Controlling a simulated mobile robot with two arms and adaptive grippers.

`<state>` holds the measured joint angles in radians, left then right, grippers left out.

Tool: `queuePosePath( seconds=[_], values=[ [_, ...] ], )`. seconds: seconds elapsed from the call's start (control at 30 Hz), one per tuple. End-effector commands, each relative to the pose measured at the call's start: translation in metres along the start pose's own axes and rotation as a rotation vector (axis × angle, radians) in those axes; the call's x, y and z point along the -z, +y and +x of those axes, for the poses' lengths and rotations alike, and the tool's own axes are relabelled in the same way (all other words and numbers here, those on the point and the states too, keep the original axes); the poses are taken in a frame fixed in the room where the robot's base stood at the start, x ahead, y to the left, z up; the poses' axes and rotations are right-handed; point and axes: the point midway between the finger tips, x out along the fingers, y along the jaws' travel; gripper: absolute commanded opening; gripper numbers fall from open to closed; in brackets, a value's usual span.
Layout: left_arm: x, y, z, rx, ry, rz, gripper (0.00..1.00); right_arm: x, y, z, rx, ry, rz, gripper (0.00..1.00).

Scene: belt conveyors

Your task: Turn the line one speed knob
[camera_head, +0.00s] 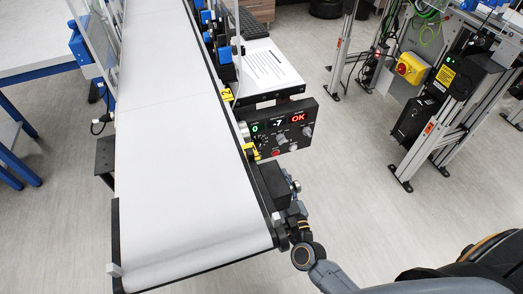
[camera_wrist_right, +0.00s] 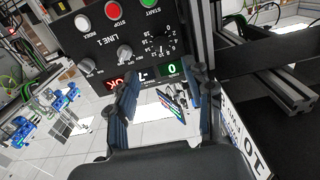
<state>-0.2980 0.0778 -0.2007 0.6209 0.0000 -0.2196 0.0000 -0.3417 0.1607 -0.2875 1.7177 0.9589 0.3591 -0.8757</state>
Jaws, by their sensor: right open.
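The dark line one control panel (camera_head: 285,133) hangs beside the near right edge of the conveyor. In the right wrist view the panel (camera_wrist_right: 100,35) appears upside down, with "LINE 1" lettering, a numbered dial scale (camera_wrist_right: 162,42) and two smaller grey knobs, one in the middle (camera_wrist_right: 125,54) and one at the left (camera_wrist_right: 88,65). The speed knob is hard to make out at the scale. My right gripper (camera_wrist_right: 165,92) is open and empty, its fingers pointing at the panel's display side. In the head view my right arm reaches up from the bottom right. My left gripper is out of view.
The panel has a green 0 display (camera_head: 254,128), a -7 display (camera_head: 278,123) and a red OK display (camera_head: 298,117). A white conveyor belt (camera_head: 170,150) runs alongside. A red stop button (camera_wrist_right: 113,10) is near the knobs. Grey floor lies open to the right.

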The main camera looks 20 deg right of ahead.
Motion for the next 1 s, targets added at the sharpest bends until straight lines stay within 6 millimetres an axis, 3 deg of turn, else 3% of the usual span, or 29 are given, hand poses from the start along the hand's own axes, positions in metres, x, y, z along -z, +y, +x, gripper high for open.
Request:
queuePosePath(
  seconds=[0.2,0.5,0.7,0.97,1.0],
  values=[
    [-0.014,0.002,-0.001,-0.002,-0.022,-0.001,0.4,0.002,0.0,0.05,0.0,0.004,0.0,0.52],
    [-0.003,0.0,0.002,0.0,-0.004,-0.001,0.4,0.0,-0.001,0.101,0.003,0.001,-0.001,0.52],
    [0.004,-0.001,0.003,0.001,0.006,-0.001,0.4,-0.001,-0.001,0.114,0.002,-0.002,0.0,0.52],
    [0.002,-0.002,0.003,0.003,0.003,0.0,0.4,-0.001,-0.001,0.115,0.002,-0.001,0.0,0.52],
    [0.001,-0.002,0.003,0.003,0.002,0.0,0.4,-0.001,-0.001,0.115,0.002,-0.001,0.0,0.48]
  ],
)
